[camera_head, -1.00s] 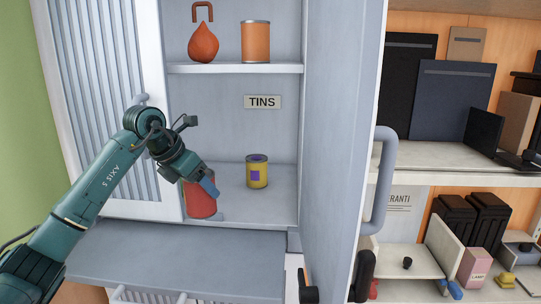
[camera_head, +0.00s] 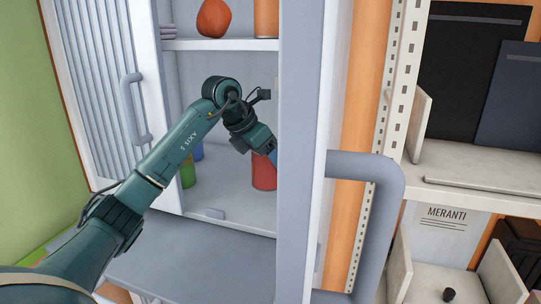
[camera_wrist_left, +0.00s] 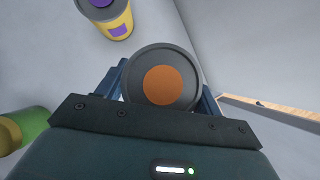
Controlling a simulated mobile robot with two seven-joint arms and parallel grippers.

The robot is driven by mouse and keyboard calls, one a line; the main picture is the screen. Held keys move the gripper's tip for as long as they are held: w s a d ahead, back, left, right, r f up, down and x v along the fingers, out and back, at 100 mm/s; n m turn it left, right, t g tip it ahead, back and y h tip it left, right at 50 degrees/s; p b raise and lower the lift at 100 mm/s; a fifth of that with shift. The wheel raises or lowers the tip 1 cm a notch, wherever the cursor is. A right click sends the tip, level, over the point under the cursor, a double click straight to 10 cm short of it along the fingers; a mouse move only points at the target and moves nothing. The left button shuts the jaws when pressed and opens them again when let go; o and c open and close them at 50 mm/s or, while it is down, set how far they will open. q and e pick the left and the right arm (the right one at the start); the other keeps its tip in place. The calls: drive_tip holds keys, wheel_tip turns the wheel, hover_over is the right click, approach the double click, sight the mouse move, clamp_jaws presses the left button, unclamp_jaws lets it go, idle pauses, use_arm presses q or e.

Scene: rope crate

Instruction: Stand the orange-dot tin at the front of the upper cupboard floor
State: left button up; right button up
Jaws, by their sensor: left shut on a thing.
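The orange-dot tin is red in the head view (camera_head: 263,174), and its grey lid with an orange dot faces me in the left wrist view (camera_wrist_left: 188,70). My left gripper (camera_head: 268,150) is shut on it, with a finger on each side of the tin in the left wrist view (camera_wrist_left: 164,88). The tin is inside the upper cupboard, over the right part of its floor (camera_head: 225,196). I cannot tell whether its base touches the floor. The door hides the floor to its right. My right gripper is out of view.
A yellow tin with purple marks (camera_wrist_left: 118,24) stands near the held tin. A green tin (camera_head: 188,174) and a blue thing (camera_head: 197,151) are behind my arm. The shelf above (camera_head: 215,44) bears orange things. The open door (camera_head: 305,150) is close on the right.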

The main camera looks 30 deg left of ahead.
sight(267, 181)
use_arm(q)
drive_tip(key=shift+r, duration=0.1)
wheel_tip(267, 181, down, 4)
drive_tip(key=b, duration=0.2)
drive_tip(key=shift+b, duration=0.4)
drive_tip(key=shift+f, duration=0.45)
drive_tip(key=shift+f+b, duration=0.45)
drive_tip(key=shift+f, duration=0.1)
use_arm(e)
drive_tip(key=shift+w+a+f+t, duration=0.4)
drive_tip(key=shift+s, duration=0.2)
use_arm(q)
drive_tip(key=shift+f, duration=0.2)
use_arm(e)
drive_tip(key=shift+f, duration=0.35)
use_arm(q)
drive_tip(key=shift+f+b, duration=0.25)
drive_tip(key=shift+b, duration=0.1)
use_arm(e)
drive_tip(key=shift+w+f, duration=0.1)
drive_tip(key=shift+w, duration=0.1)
